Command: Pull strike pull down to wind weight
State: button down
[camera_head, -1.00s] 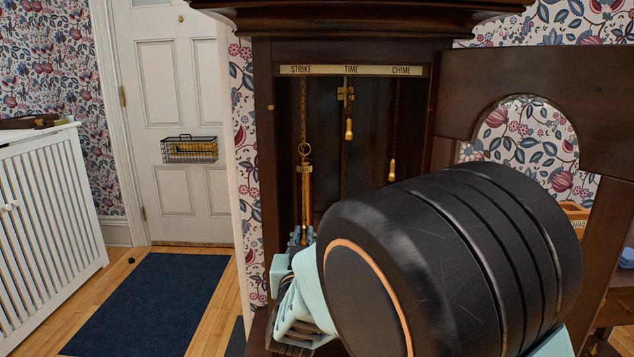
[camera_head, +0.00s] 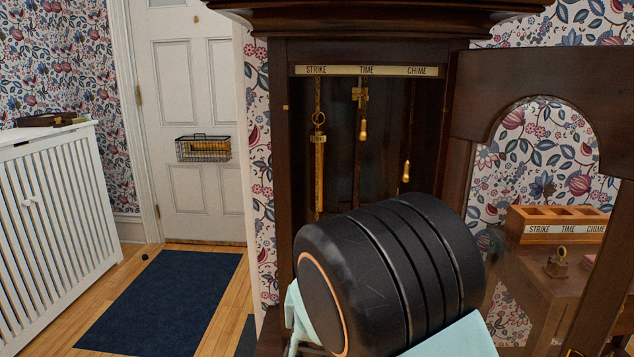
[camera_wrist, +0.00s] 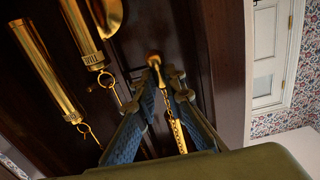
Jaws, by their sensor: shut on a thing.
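In the wrist view, the blue-padded fingers of my gripper (camera_wrist: 160,82) are shut on a small brass pull (camera_wrist: 154,59), with a brass chain (camera_wrist: 176,132) running between them. In the head view, the fingers and the held pull are hidden behind my dark arm. The brass strike weight (camera_head: 319,178) hangs under the STRIKE label (camera_head: 316,71) on a short chain, its ring well below the label; its lower end is near my arm. The time pull (camera_head: 363,131) and chime pull (camera_head: 406,171) hang free to its right.
The dark clock case (camera_head: 278,150) surrounds the pulls, and its arched door (camera_head: 520,75) stands open at right. A wooden labelled box (camera_head: 560,218) stands beyond it. Brass cylinders (camera_wrist: 45,70) hang beside my gripper in the wrist view. Open floor with a blue rug (camera_head: 165,300) lies left.

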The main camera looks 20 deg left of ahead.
notch_tip(320, 180, down, 4)
jog(key=shift+s+f, duration=0.1)
jog(key=shift+f, duration=0.05)
dwell(0.3)
jog(key=c, duration=1.9)
grip_release()
jog(key=shift+r, duration=0.25)
jog(key=v, duration=1.1)
jog(key=shift+s+r, duration=0.1)
jog(key=shift+s, duration=0.3)
